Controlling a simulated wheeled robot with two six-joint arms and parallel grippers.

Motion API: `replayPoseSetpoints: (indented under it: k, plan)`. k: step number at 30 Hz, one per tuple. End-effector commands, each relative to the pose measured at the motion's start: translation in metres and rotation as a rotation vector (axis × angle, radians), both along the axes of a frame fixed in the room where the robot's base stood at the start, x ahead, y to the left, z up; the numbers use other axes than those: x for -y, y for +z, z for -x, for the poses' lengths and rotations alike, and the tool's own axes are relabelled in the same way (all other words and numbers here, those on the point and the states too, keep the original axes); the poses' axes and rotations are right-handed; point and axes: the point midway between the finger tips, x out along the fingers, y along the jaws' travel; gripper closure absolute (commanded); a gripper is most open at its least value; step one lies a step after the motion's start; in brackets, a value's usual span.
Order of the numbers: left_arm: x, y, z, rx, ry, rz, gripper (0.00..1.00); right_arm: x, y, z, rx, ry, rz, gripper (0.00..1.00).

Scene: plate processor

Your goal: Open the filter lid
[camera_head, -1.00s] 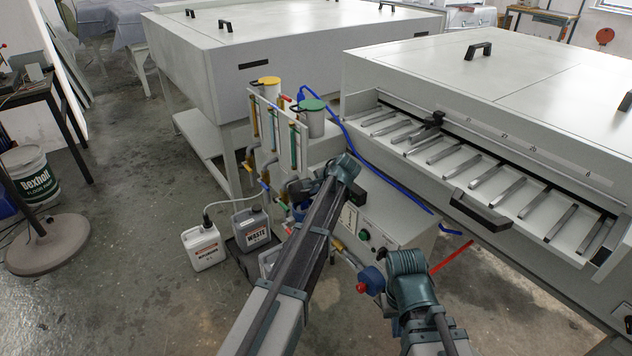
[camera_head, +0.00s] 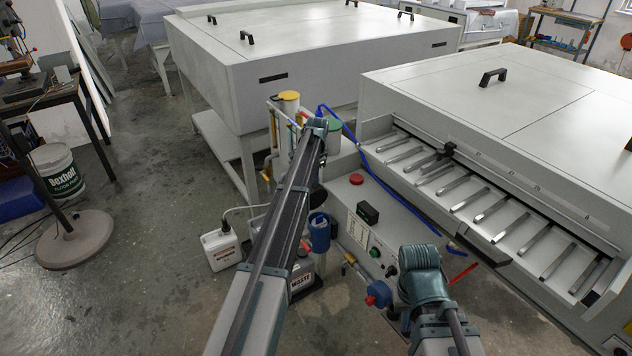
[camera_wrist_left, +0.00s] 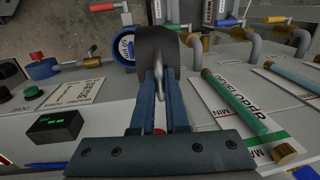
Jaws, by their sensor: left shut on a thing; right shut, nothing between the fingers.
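In the left wrist view my left gripper (camera_wrist_left: 158,85) is shut on a pale metal tab at a dark rounded piece (camera_wrist_left: 153,42), which looks like the filter lid. In the head view the blue housing (camera_head: 319,232) is just right of my left arm. My left gripper (camera_head: 318,130) is above and behind it, mostly hidden by its wrist. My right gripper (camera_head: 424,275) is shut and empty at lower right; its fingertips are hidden.
A control box (camera_head: 368,212) with a red button stands right of the housing. A blue and red fitting (camera_head: 378,293) is beside my right gripper. The long plate processor (camera_head: 490,190) fills the right.

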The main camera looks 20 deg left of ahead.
Motion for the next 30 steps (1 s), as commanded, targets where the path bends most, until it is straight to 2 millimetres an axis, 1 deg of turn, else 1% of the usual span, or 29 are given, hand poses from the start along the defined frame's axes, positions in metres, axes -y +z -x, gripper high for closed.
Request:
replayPoseSetpoints:
  k: [3, 9, 23, 24, 26, 27, 28, 29, 30]
  plan:
    - [-0.0060, 0.0003, -0.0045, 0.001, 0.001, -0.002, 1.00, 0.0000, 0.0002, 0.0001, 0.000, 0.000, 0.000, 1.00]
    - [-0.0103, 0.0007, -0.0075, 0.000, 0.001, -0.004, 1.00, 0.0001, 0.0006, 0.0001, 0.000, 0.000, 0.000, 1.00]
    - [-0.0114, 0.0008, -0.0080, 0.000, 0.001, -0.004, 1.00, 0.0001, 0.0008, 0.0001, 0.000, 0.000, 0.000, 1.00]
    - [-0.0114, 0.0009, -0.0079, 0.000, 0.001, -0.004, 0.84, 0.0001, 0.0008, 0.0001, 0.000, 0.000, 0.000, 1.00]
    - [-0.0113, 0.0009, -0.0079, 0.000, 0.001, -0.004, 0.74, 0.0001, 0.0008, 0.0001, 0.000, 0.000, 0.000, 1.00]
    - [-0.0113, 0.0009, -0.0079, 0.000, 0.001, -0.004, 0.66, 0.0001, 0.0008, 0.0001, 0.000, 0.000, 0.000, 1.00]
    - [-0.0112, 0.0009, -0.0080, 0.000, 0.001, -0.004, 0.61, 0.0001, 0.0008, 0.0001, 0.000, 0.000, 0.000, 1.00]
    - [-0.0112, 0.0009, -0.0080, 0.000, 0.001, -0.004, 0.59, 0.0001, 0.0008, 0.0001, 0.000, 0.000, 0.000, 1.00]
    - [-0.0110, 0.0009, -0.0080, 0.001, 0.001, -0.003, 0.59, 0.0001, 0.0008, 0.0001, 0.000, 0.000, 0.000, 1.00]
